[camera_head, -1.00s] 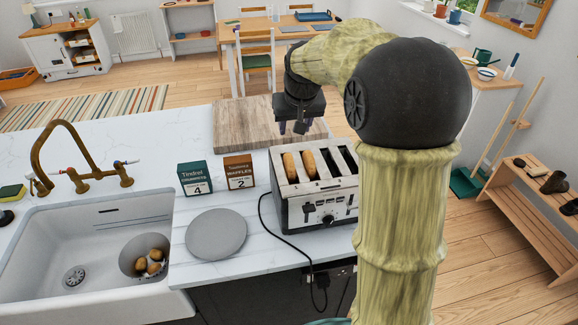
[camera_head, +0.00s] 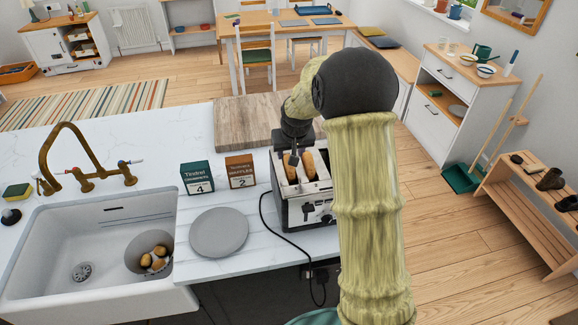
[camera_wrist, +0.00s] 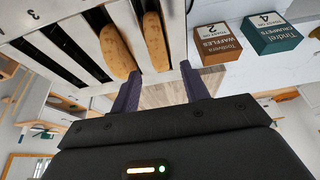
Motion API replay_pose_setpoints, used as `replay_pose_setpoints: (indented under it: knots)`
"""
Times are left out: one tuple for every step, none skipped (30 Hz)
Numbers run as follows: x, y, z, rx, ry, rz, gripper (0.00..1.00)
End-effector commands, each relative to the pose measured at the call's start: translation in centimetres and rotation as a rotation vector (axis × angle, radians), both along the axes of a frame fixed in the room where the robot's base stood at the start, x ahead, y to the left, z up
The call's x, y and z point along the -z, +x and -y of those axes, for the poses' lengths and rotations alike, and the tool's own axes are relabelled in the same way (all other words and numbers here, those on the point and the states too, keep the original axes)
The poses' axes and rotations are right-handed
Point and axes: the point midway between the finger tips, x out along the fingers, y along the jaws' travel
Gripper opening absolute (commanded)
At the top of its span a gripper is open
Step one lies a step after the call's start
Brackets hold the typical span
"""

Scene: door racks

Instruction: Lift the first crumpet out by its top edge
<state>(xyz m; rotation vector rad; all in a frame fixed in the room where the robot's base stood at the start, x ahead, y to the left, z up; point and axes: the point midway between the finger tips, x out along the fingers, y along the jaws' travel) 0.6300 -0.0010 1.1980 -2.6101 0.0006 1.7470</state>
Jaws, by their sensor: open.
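The toaster (camera_head: 287,207) stands on the counter with two browned crumpets upright in its slots. The first crumpet (camera_wrist: 155,42), in the end slot nearest the boxes, and the second crumpet (camera_wrist: 118,52) beside it show in the wrist view. In the head view the second crumpet (camera_head: 308,163) is plain, while my gripper partly hides the first. My gripper (camera_wrist: 160,88) is open at the toaster, fingers spread to either side of the first crumpet's line in the wrist view. I cannot tell whether a finger touches it.
A grey plate (camera_head: 219,232) lies empty left of the toaster. A green crumpet box (camera_head: 197,178) and a brown waffle box (camera_head: 240,172) stand behind the plate. A wooden board (camera_head: 243,122) lies behind the toaster. The sink (camera_head: 60,250) is at left. The toaster's cord crosses the counter.

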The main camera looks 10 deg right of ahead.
Motion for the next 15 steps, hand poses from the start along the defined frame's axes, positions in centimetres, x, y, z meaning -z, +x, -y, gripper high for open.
replay_pose_setpoints:
  knots:
    - [0.0, 0.0, 0.0, 0.000, 0.000, 0.001, 0.45]
    - [0.0, 0.0, 0.0, 0.000, 0.000, 0.001, 0.45]
    - [0.0, 0.0, 0.0, 0.000, 0.000, 0.001, 0.45]
    - [0.0, 0.0, 0.0, 0.000, 0.000, 0.001, 0.45]
    - [0.0, 0.0, 0.0, 0.000, 0.000, 0.001, 0.45]
    - [0.0, 0.0, 0.0, 0.000, 0.000, 0.001, 0.45]
    - [0.0, 0.0, 0.0, 0.000, 0.000, 0.001, 0.45]
    - [0.0, 0.0, 0.0, 0.000, 0.000, 0.000, 0.45]
    - [0.1, 0.1, 0.0, 0.000, 0.000, 0.000, 0.45]
    - [0.2, 0.1, 0.0, 0.000, 0.000, 0.000, 0.45]
    - [0.3, 0.2, 0.0, 0.000, 0.000, -0.001, 0.45]
    - [0.6, 0.3, 0.0, 0.000, 0.000, -0.002, 0.45]
    - [0.8, 0.3, 0.0, -0.001, 0.000, -0.003, 0.45]
    - [1.1, 0.4, -0.1, -0.001, 0.000, -0.003, 0.45]
    - [1.5, 0.6, -0.1, -0.001, 0.000, -0.004, 0.45]
